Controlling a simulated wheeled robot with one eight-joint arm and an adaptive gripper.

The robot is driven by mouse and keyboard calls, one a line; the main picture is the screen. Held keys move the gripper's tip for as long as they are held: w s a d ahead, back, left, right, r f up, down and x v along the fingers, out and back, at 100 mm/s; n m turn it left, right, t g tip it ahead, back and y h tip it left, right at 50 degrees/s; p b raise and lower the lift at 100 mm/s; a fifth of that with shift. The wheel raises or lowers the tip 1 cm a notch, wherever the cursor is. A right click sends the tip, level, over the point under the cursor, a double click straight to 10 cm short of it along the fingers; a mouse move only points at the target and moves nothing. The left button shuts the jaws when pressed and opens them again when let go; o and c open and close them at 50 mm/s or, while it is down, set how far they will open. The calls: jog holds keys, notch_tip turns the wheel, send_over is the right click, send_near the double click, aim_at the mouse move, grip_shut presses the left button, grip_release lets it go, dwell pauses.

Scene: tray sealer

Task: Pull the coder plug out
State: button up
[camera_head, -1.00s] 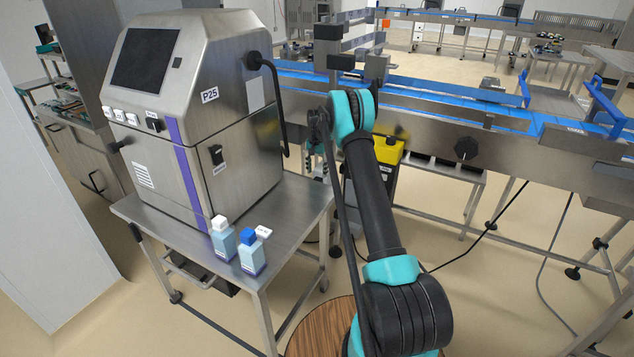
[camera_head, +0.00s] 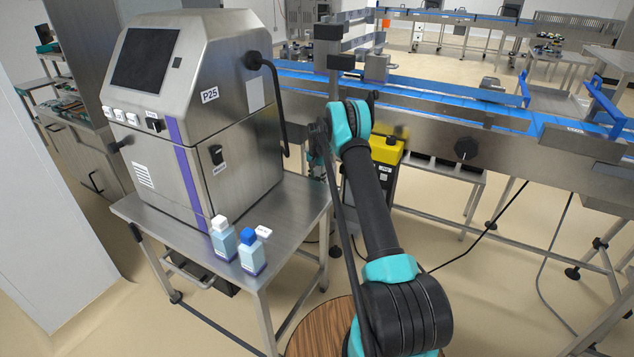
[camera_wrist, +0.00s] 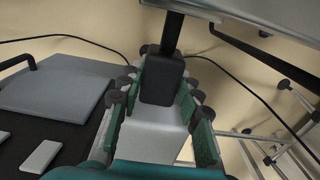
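The coder (camera_head: 205,105), a steel cabinet marked P25 with a dark screen, stands on a steel table at the left in the head view. A black cable (camera_head: 282,100) leaves its upper side and hangs down. In the wrist view a black plug-like block (camera_wrist: 162,80) with a thick black lead rising from it stands against a pale grey box (camera_wrist: 155,130). My gripper (camera_wrist: 160,88) has its green fingers apart, one on each side of the block. Firm contact is not visible. In the head view my arm mostly hides the gripper.
The table (camera_head: 290,215) holds a white-capped bottle (camera_head: 223,240) and a blue-capped bottle (camera_head: 251,252) near its front corner. A blue-belted conveyor (camera_head: 430,100) runs behind my arm. A yellow-topped unit (camera_head: 386,150) stands right beside my forearm.

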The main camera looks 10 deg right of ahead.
grip_shut()
jog(key=shift+s+a, duration=0.5)
jog(key=shift+s, duration=0.15)
jog(key=shift+s+a, duration=0.45)
jog(key=shift+s, duration=0.2)
jog(key=o, duration=0.7)
grip_release()
notch_tip(320, 180, up, 12)
